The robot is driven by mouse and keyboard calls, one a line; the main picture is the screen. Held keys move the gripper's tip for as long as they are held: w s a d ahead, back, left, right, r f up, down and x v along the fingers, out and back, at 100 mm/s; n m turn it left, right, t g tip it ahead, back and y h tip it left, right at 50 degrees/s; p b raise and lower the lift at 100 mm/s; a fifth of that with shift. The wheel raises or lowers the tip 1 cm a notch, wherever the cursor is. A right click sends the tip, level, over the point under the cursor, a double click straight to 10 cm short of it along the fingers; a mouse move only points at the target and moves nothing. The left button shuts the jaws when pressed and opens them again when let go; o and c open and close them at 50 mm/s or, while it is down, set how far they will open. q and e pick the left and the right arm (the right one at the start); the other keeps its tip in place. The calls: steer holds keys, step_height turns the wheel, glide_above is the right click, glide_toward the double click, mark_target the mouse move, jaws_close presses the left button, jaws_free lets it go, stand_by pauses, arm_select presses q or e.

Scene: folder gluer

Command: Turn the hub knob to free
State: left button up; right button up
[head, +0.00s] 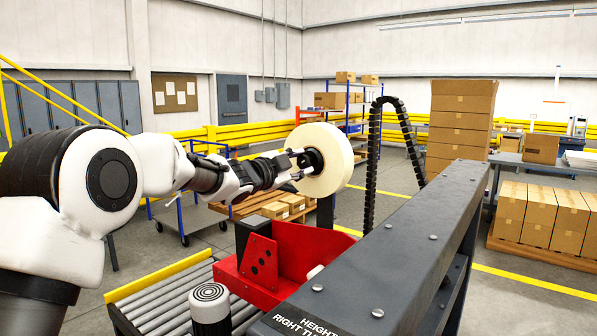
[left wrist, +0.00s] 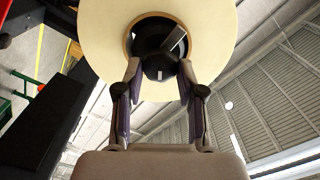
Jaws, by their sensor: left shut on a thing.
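The hub knob (left wrist: 158,66) is a black faceted knob at the middle of a cream tape roll (head: 335,160). The roll stands upright on its edge above the red bracket, and it fills the top of the left wrist view (left wrist: 105,30). My left gripper (head: 297,164) reaches in from the left, its two fingers on either side of the knob and shut on it. In the left wrist view the fingertips flank the knob, and a small bar or pointer (left wrist: 174,40) shows on the dark hub. My right gripper is not in view.
A red bracket (head: 295,245) and a grey machine beam (head: 400,240) lie below and right of the roll. A black cable chain (head: 374,140) arches behind. A roller conveyor (head: 165,300) is at lower left. Stacked cartons (head: 460,125) stand farther back.

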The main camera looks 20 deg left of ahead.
arm_select(q)
steer(key=m+b, duration=0.2)
steer(key=m, duration=0.2)
steer(key=shift+f, duration=0.1)
steer(key=shift+m+b, duration=0.8)
steer(key=shift+m, duration=0.5)
steer(key=o, duration=1.1)
steer(key=v, duration=1.2)
